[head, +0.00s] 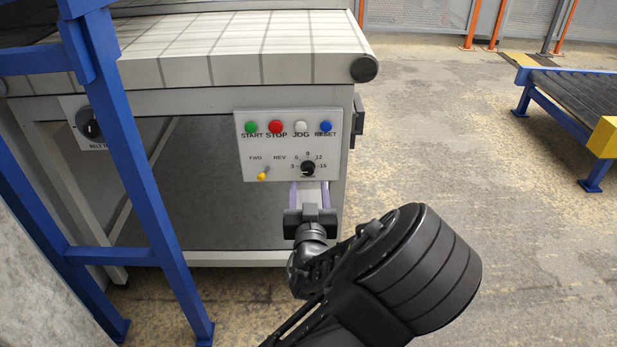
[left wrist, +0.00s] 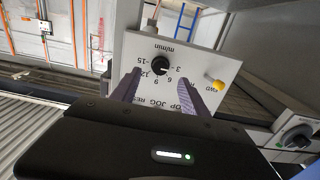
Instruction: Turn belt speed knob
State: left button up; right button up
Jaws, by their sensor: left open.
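The black belt speed knob (head: 308,168) sits low on the right side of the white control panel (head: 242,150), inside a printed speed scale. It also shows in the left wrist view (left wrist: 160,64), with its panel upside down. My left gripper (head: 310,184) is open and empty, its two purplish fingers just below the knob in the head view. In the left wrist view the fingers (left wrist: 161,77) are spread either side of the knob's line, with a gap between them. I cannot tell how far their tips are from the panel. My right gripper is not in view.
Green, red, white and blue buttons (head: 276,127) run along the panel's top. A yellow FWD/REV switch (head: 263,176) is left of the knob. The conveyor belt (head: 230,45) is above. A blue frame (head: 130,150) stands left. Open floor (head: 450,130) lies right.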

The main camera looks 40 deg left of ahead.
aim_at(308, 172)
pick_arm(q)
jog(key=b+x, duration=0.1)
jog(key=x, duration=0.4)
jog(key=shift+f, duration=0.1)
jog(key=shift+w+a, duration=0.3)
jog(key=shift+c, duration=0.3)
grip_shut()
